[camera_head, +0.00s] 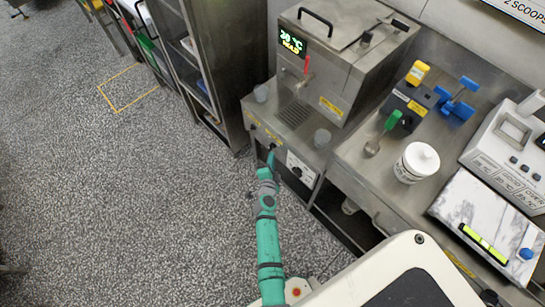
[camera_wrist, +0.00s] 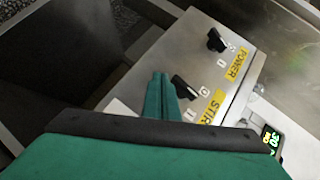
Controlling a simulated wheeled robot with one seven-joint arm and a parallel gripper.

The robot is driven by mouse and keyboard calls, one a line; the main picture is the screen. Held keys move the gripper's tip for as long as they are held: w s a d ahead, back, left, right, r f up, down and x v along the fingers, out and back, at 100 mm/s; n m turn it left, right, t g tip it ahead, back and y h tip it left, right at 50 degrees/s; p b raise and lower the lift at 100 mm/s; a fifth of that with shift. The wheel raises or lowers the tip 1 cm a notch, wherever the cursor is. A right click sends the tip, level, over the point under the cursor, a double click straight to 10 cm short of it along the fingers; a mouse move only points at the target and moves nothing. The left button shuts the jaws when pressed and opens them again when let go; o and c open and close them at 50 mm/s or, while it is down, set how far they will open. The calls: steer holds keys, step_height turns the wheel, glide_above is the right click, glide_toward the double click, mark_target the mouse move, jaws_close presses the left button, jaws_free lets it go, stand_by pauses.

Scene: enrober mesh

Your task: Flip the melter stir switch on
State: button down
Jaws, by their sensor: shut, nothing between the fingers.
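The melter (camera_head: 335,62) is a steel box with a lit display, standing on the steel counter. Its front panel, also in the wrist view (camera_wrist: 172,54), carries a black rotary switch (camera_wrist: 186,88) beside a yellow STIR label (camera_wrist: 212,107). The STIR switch's handle lies diagonally; its exact setting is too small to read. My green gripper (camera_wrist: 160,82) is shut and empty, with its fingertips right beside the STIR switch; I cannot tell whether they touch it. In the head view my gripper (camera_head: 271,158) is at the panel and hides part of it.
A second black switch (camera_wrist: 216,40) with a yellow POWER label (camera_wrist: 236,64) sits farther along the panel. A white control plate (camera_head: 301,168) is right of my gripper. A steel cabinet (camera_head: 215,60) stands left of the melter. The floor before the panel is clear.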

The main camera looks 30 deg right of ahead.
steer(key=shift+w+a, duration=0.1)
steer(key=shift+a, duration=0.1)
stand_by(0.4)
steer(key=shift+r, duration=0.1)
steer(key=shift+w+d+r, duration=0.1)
steer(key=shift+w+r, duration=0.15)
steer(key=shift+r, duration=0.75)
steer(key=s+a, duration=0.2)
steer(key=s, duration=0.4)
steer(key=s+a, duration=0.2)
steer(key=s, duration=0.5)
steer(key=shift+a+f, duration=0.15)
steer(key=shift+a, duration=0.15)
